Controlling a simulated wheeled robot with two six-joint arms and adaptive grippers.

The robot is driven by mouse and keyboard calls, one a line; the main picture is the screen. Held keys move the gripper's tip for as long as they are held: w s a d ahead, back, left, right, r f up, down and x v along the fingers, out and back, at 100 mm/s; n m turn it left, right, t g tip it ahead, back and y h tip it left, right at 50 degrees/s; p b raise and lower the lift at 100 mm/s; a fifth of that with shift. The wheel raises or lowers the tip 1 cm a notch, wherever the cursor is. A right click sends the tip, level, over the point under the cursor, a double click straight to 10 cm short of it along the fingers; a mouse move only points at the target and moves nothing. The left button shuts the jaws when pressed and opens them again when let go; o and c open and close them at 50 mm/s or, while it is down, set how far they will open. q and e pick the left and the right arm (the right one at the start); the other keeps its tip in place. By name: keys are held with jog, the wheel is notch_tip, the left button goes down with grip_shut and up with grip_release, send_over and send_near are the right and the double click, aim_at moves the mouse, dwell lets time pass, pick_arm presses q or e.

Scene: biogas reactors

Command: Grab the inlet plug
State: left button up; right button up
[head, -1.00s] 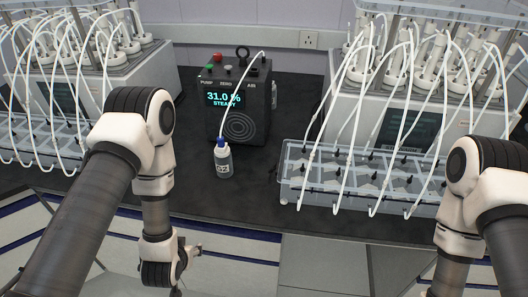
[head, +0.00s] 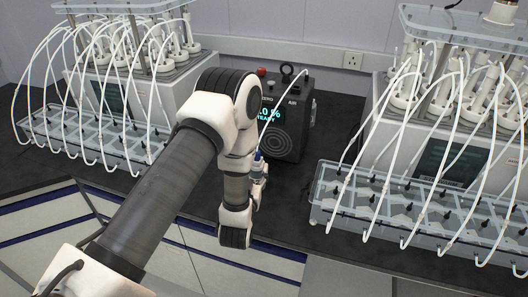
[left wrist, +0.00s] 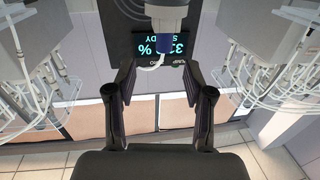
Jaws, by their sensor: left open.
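In the left wrist view, which is upside down, the blue plug (left wrist: 163,29) shows at the top, between and beyond my fingers. My left gripper (left wrist: 160,68) is open and empty, with a finger on each side of the plug's line, not seen touching it. In the head view my left arm hides most of that gripper. My right gripper is out of view.
A black gas meter (head: 287,122) with a lit display stands just behind the bottle. Reactor units with clear trays (head: 90,137) and many white tubes stand on the left and on the right (head: 420,215).

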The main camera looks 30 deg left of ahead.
aim_at(257, 157)
pick_arm(q)
jog(key=p+x, duration=0.1)
jog(key=x, duration=0.1)
jog(key=p+x, duration=0.1)
jog(key=x, duration=0.2)
jog(key=p+x, duration=0.1)
jog(key=x, duration=0.1)
jog(key=shift+a+r, duration=0.25)
jog(key=shift+a, duration=0.15)
jog(key=shift+w+f, duration=0.15)
jog(key=shift+w, duration=0.1)
grip_shut()
